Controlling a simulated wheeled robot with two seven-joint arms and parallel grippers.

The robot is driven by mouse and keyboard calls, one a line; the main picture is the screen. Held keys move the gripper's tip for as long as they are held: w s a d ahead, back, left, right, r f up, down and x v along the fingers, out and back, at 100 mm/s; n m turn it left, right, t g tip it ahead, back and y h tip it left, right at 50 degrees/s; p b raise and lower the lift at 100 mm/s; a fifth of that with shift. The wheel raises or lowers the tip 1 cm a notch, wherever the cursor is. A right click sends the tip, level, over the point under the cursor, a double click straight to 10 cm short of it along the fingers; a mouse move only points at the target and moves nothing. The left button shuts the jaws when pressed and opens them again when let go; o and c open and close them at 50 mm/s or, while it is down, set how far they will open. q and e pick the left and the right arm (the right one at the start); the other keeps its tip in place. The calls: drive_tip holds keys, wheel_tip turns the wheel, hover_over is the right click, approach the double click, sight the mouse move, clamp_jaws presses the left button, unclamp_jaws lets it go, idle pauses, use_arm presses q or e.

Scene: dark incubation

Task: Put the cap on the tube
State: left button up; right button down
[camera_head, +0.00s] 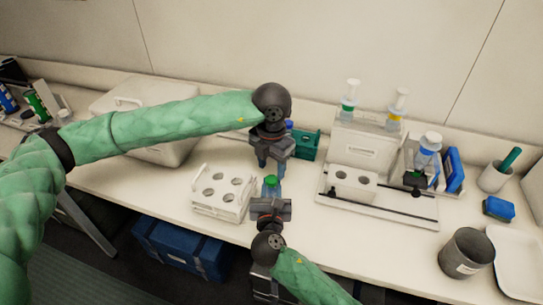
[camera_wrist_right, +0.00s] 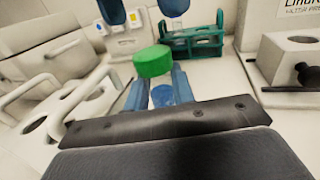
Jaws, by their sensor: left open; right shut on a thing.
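My right gripper (camera_head: 271,190) is shut on the tube, whose clear bluish body (camera_wrist_right: 159,95) shows between the blue fingers in the right wrist view. The green cap (camera_wrist_right: 153,61) is at the tube's top, just above the fingertips. The green cap also shows in the head view (camera_head: 271,180). I cannot tell how firmly it is seated. My left gripper (camera_head: 270,165) points down just behind and above the cap. It is open and empty, and its fingertips (camera_wrist_right: 142,14) show at the top of the wrist view, apart from the cap.
A white rack with round holes (camera_head: 217,208) stands left of the grippers. A green rack (camera_head: 304,146) is behind the left gripper. A white block with holes (camera_head: 352,188) stands to the right. A grey beaker (camera_head: 467,254) and blue sponge (camera_head: 498,209) are far right.

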sight(272, 179)
use_arm(q)
drive_tip(key=shift+f, duration=2.05)
drive_tip(key=c, duration=1)
drive_tip(key=o, duration=1.1)
drive_tip(key=shift+o, duration=0.2)
wheel_tip(272, 179, up, 12)
